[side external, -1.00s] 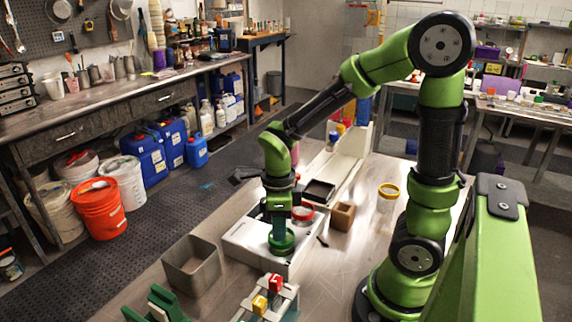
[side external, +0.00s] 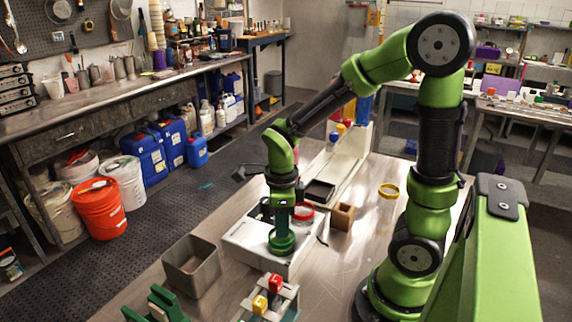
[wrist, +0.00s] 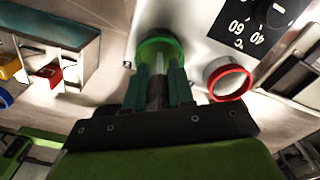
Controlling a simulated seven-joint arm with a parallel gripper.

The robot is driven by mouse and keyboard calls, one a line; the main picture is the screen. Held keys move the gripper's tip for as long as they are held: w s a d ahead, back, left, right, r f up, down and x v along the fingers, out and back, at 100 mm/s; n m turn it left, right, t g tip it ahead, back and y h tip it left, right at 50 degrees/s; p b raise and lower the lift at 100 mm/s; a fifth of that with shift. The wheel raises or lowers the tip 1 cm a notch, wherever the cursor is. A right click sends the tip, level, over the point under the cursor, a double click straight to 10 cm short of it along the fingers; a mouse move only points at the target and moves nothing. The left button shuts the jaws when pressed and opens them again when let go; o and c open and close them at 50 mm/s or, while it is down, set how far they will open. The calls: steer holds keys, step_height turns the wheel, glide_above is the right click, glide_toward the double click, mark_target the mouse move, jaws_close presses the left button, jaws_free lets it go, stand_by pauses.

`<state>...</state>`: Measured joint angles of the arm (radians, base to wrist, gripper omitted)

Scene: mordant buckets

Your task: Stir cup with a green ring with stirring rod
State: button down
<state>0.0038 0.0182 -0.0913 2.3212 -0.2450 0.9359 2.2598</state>
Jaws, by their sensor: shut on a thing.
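The cup with a green ring (side external: 283,246) stands on a white hot plate, directly below my gripper (side external: 283,222). In the wrist view the green ring (wrist: 161,42) lies just beyond my fingertips (wrist: 160,80). My gripper is shut on the stirring rod (wrist: 158,64), a thin pale stick between the fingers. The rod's lower end appears within the ring; its depth in the cup is hidden. The cup with a red ring (wrist: 228,79) is beside it on the right, also visible in the side view (side external: 307,212).
The white hot plate (side external: 243,241) has a dial (wrist: 277,14). A grey open bin (side external: 192,268) and a rack with red and yellow pieces (side external: 270,292) are near the front. A wooden block (side external: 342,217) and a yellow ring (side external: 389,191) are to the right.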

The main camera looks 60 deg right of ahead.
steer(key=shift+r, duration=3.75)
steer(key=shift+r, duration=1.5)
